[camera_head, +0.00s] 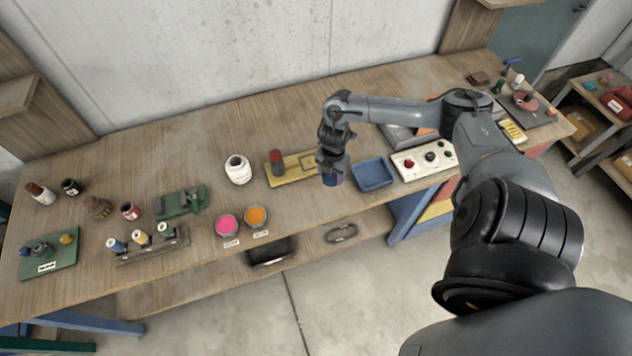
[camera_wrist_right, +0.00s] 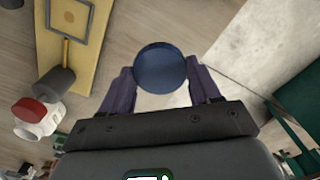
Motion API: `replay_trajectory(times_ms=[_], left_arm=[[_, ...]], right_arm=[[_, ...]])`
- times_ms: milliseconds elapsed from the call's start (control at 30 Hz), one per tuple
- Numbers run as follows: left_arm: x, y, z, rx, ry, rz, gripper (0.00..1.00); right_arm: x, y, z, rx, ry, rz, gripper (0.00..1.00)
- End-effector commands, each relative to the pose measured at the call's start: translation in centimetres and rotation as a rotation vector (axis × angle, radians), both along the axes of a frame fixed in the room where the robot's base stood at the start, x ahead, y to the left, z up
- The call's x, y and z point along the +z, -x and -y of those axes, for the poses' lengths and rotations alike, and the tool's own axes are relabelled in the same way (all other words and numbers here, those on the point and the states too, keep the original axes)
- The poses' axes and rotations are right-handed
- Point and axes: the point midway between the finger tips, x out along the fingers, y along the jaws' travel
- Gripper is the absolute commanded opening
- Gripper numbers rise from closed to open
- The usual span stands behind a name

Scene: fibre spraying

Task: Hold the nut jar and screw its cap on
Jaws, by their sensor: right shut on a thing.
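My right gripper (camera_head: 331,171) is shut on a dark blue round thing (camera_wrist_right: 160,68), which sits between its two fingertips. In the head view only a little of it shows below the fingers, above the front part of the bench. I cannot tell whether it is a cap or a jar. A white jar (camera_head: 237,169) stands upright on the bench to the left, apart from the gripper. A dark cylinder with a red top (camera_head: 276,160) stands on the yellow board between them. Which one is the nut jar I cannot tell. My left gripper is out of view.
The yellow board (camera_head: 300,176) lies just left of the gripper. A blue tray (camera_head: 372,173) and a white panel with knobs (camera_head: 424,158) are to the right. Pink (camera_head: 227,225) and orange (camera_head: 256,216) pots stand near the front edge. The wooden bench (camera_head: 200,128) is bare toward the wall.

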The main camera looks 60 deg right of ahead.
Motion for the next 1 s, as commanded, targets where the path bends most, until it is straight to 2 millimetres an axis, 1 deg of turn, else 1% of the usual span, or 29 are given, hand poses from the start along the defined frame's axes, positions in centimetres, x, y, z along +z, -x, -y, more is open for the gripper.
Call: replay_trajectory(times_ms=[33,100,267,467,800,967,1000], left_arm=[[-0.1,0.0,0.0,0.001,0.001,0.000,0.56],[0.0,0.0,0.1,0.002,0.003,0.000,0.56],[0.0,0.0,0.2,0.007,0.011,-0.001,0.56],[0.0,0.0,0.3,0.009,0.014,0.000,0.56],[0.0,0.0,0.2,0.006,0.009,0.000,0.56],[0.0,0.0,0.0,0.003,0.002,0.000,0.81],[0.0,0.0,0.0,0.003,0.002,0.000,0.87]], right_arm=[[0.4,0.7,0.5,0.003,0.004,-0.004,0.34],[0.8,1.2,1.0,0.000,0.004,-0.003,0.34],[1.4,2.0,1.6,0.000,0.002,-0.002,0.34],[1.8,2.3,1.7,0.001,-0.001,0.000,0.34],[1.8,2.3,1.8,0.001,-0.001,0.001,0.34],[1.8,2.3,1.8,0.001,-0.001,0.000,0.34],[1.8,2.2,1.7,0.000,-0.001,0.001,0.34]])
